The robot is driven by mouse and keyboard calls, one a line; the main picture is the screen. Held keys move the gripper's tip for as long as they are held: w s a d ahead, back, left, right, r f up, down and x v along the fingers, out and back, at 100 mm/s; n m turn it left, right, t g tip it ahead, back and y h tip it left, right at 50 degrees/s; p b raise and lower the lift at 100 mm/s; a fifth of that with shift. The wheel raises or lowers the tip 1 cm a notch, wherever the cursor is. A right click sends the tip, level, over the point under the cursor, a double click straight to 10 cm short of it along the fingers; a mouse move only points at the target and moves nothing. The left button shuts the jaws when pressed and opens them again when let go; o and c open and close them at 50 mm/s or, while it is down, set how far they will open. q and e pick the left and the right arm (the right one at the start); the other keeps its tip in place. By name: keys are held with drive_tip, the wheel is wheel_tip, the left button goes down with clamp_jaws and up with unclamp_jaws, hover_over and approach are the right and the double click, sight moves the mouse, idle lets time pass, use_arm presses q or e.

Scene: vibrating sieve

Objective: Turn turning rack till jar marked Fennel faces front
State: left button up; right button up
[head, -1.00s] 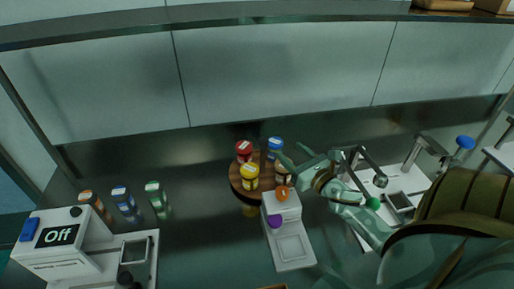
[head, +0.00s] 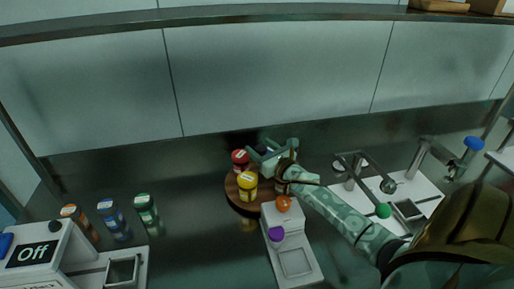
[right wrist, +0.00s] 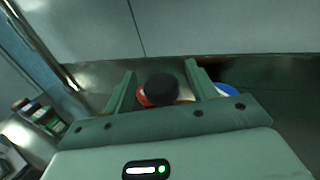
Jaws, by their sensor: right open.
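The turning rack (head: 236,200) is a round wooden disc carrying jars around a dark centre post. A red-lidded jar (head: 240,161) stands at its back left and a yellow jar (head: 247,186) at its front. My right gripper (head: 272,154) is over the back right of the rack and hides most of the other jars there. In the right wrist view its open fingers (right wrist: 160,82) have the post's black knob (right wrist: 162,88) between them, apparently untouched. The red lid (right wrist: 144,97) shows behind it, and a blue lid (right wrist: 227,89) lies outside the right finger. I cannot read the jar labels.
A white device with an orange ball (head: 283,203) and a purple knob (head: 276,234) stands close in front of the rack. A tap unit (head: 428,185) is at right.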

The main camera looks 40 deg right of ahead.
drive_tip(key=shift+w+d, duration=0.15)
drive_tip(key=shift+w, duration=0.8)
clamp_jaws()
